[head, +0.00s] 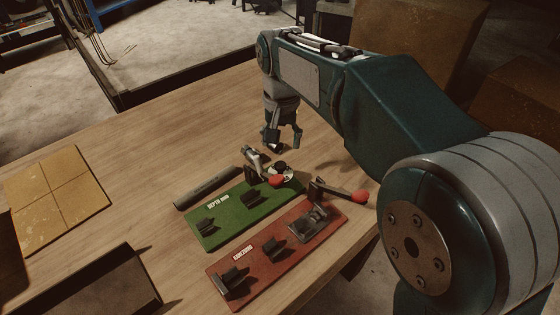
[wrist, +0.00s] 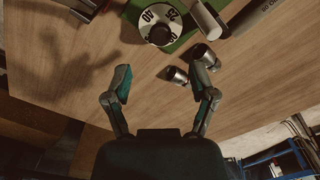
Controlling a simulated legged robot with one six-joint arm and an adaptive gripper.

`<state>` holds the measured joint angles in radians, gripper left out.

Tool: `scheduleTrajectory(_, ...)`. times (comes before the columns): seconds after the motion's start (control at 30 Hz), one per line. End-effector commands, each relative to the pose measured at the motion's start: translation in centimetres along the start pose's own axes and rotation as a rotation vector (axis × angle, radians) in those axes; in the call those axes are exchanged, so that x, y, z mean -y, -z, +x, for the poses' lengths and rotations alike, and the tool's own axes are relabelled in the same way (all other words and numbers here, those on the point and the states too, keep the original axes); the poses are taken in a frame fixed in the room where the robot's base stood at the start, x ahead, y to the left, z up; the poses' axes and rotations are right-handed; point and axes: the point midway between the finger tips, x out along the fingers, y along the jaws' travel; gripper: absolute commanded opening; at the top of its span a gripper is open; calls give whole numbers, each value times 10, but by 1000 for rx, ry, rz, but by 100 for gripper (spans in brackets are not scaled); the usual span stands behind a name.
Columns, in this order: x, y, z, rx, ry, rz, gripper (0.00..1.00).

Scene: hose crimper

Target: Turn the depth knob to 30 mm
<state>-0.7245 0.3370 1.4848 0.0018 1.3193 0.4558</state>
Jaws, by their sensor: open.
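The depth knob is a white dial with dark numbers and a black centre (wrist: 160,34). In the wrist view it sits at the top, on the green board's end, with 40 and 25 readable; no pointer is clear. The green board (head: 222,224) carries a DEPTH label. My gripper (head: 284,142) is open and empty above the table, beyond the board's far end. In the wrist view my gripper (wrist: 164,74) has its fingers spread, with the dial ahead of them, apart.
Two metal fittings (wrist: 178,75) stand on the wood near my right finger. A red board (head: 258,262) with a red-ended lever (head: 338,192) lies beside the green one. A dark bar (head: 207,188) lies left of it.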

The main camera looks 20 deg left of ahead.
Motion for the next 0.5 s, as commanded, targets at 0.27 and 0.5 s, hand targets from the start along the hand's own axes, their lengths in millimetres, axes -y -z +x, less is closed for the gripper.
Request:
scheduleTrajectory(0.27, 2, 0, 51, 3, -4, -1, 73)
scheduleTrajectory(0.5, 1, 0, 70, 0, -1, 0, 73)
